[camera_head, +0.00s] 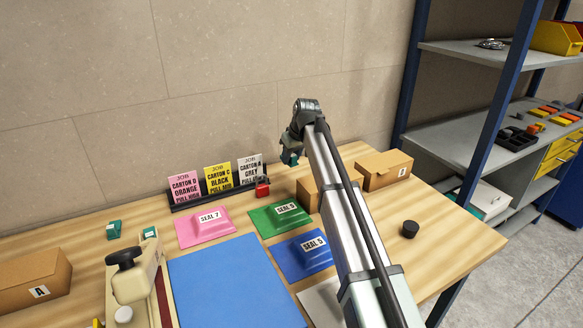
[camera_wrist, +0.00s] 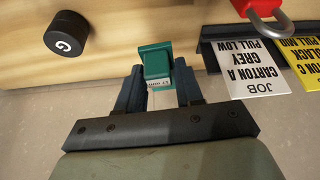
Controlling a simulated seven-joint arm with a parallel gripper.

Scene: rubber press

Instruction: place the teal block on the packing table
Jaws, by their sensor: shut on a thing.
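My gripper (camera_head: 291,148) is raised above the back of the wooden packing table (camera_head: 350,218), right of the job cards. It is shut on a teal block (camera_wrist: 154,62), which sits between the two fingers (camera_wrist: 158,88) in the wrist view, with a white label partly hidden by the fingers. In the head view the held block (camera_head: 289,158) shows below the fingers, clear of the table. Two other small teal pieces, one at the left (camera_head: 114,229) and one by the press (camera_head: 150,232), are at the table's left side.
Job cards (camera_head: 217,178) stand in a black holder beside a red padlock (camera_head: 262,187). Pink (camera_head: 205,226), green (camera_head: 279,218) and blue (camera_head: 303,256) seal pads lie in front. Cartons (camera_head: 384,170) stand at the right. A black cylinder (camera_head: 410,229) has bare wood around it.

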